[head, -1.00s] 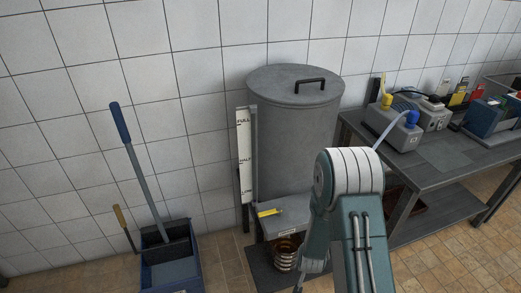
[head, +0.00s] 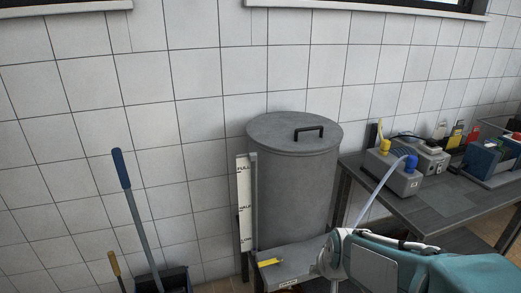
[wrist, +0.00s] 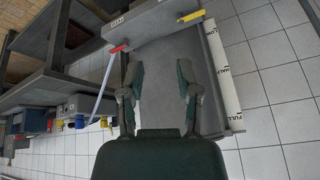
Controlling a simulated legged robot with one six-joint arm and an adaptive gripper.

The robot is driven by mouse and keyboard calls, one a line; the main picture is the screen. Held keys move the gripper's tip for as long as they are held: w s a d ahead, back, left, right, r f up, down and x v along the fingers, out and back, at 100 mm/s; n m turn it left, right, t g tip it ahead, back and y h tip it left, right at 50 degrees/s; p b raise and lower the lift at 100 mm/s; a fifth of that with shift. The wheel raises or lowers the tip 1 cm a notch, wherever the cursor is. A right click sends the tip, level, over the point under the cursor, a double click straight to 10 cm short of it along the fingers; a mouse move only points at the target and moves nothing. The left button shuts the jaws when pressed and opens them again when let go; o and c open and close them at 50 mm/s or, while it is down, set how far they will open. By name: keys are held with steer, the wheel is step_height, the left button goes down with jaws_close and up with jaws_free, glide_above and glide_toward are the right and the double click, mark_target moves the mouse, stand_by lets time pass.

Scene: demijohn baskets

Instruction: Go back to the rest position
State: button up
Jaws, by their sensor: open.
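My gripper (wrist: 160,68) shows in the wrist view with its two dark green fingers apart and nothing between them. Behind the fingers is the grey lidded tank (wrist: 162,98), which appears upside down in that view. In the head view my arm reaches in from the lower right, in front of the tank's stand. My gripper's fingers cannot be made out there. The tank (head: 292,190) stands upright against the tiled wall with its lid on. A white level gauge (head: 244,205) runs down its left side. A yellow lever (head: 269,263) sits at its base.
A dark table (head: 440,206) on the right bears grey pump boxes (head: 399,176) and a blue rack (head: 490,160). A blue-handled tool (head: 135,215) and a smaller yellow-handled one (head: 115,266) stand at a blue bin (head: 177,281) on the left. Bare wall lies between them and the tank.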

steer(key=s+d+r+n, duration=0.1)
steer(key=s+r, duration=0.9)
steer(key=s, duration=0.5)
steer(key=shift+d, duration=0.15)
steer(key=shift+w, duration=0.1)
